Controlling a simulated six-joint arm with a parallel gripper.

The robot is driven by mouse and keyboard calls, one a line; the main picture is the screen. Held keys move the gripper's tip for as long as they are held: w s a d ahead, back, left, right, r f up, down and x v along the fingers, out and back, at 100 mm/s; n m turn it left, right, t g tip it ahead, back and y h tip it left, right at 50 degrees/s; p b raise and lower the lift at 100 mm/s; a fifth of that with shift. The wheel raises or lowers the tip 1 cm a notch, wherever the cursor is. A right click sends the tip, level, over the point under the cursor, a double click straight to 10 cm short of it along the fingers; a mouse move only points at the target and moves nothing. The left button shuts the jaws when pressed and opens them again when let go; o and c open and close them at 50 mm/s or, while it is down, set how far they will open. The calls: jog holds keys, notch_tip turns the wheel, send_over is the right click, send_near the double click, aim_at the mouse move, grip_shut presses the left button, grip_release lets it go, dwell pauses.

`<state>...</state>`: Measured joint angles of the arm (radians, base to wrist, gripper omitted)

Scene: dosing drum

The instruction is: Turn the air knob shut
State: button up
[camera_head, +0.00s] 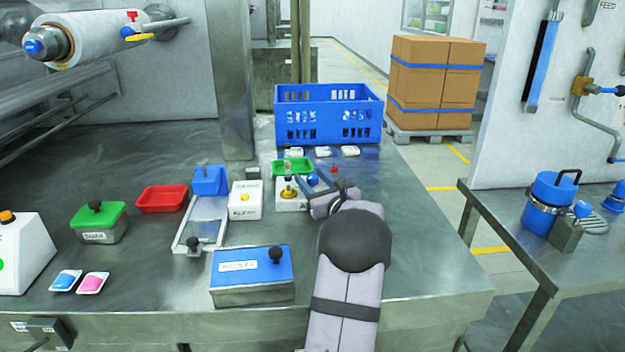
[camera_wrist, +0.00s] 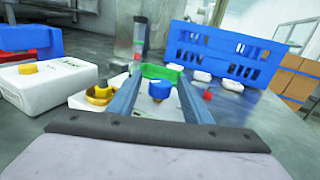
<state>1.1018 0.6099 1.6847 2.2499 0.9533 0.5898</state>
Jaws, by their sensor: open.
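A white control box (camera_head: 290,203) stands in front of my gripper, partly hidden by it. In the wrist view, the box (camera_wrist: 90,101) carries a brass knob (camera_wrist: 100,92) at left and a blue knob (camera_wrist: 160,82) with a yellow part below it. I cannot read which of these is labelled air. My gripper (camera_wrist: 159,78) is open, and the blue knob appears between its fingers. Whether they touch it cannot be told. In the head view, my gripper (camera_head: 312,181) reaches over the box from the right.
A white box (camera_head: 245,200) with a yellow knob stands to the left. A green tray (camera_head: 292,167) lies behind, and a blue crate (camera_head: 333,111) stands farther back. A red part (camera_wrist: 207,95) shows by the right finger. The steel bench is clear at right.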

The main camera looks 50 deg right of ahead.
jog(key=c, duration=1.1)
jog(key=shift+o, duration=0.2)
jog(key=shift+f, duration=0.1)
jog(key=shift+f+m+h+b, duration=0.1)
jog(key=shift+m+h+b, duration=0.25)
jog(key=shift+b, duration=0.9)
jog(key=shift+g+h+b, duration=0.3)
jog(key=shift+h+b, duration=0.05)
jog(key=shift+b, duration=0.25)
jog(key=m+h+b, duration=0.1)
jog(key=b, duration=0.2)
jog(key=shift+g+b, duration=0.3)
jog(key=shift+g, duration=0.1)
jog(key=shift+m+h+b, duration=0.45)
jog(key=shift+h+b, duration=0.15)
jog(key=shift+b, duration=0.65)
jog(key=b, duration=0.3)
jog(key=m+g+h+b, duration=0.1)
jog(key=b, duration=0.2)
jog(key=shift+d+r+g, duration=0.2)
jog(key=shift+g, duration=0.1)
jog(key=m+g+h+b, duration=0.1)
jog(key=b, duration=0.4)
jog(key=shift+f, duration=0.15)
jog(key=shift+s+a, duration=0.1)
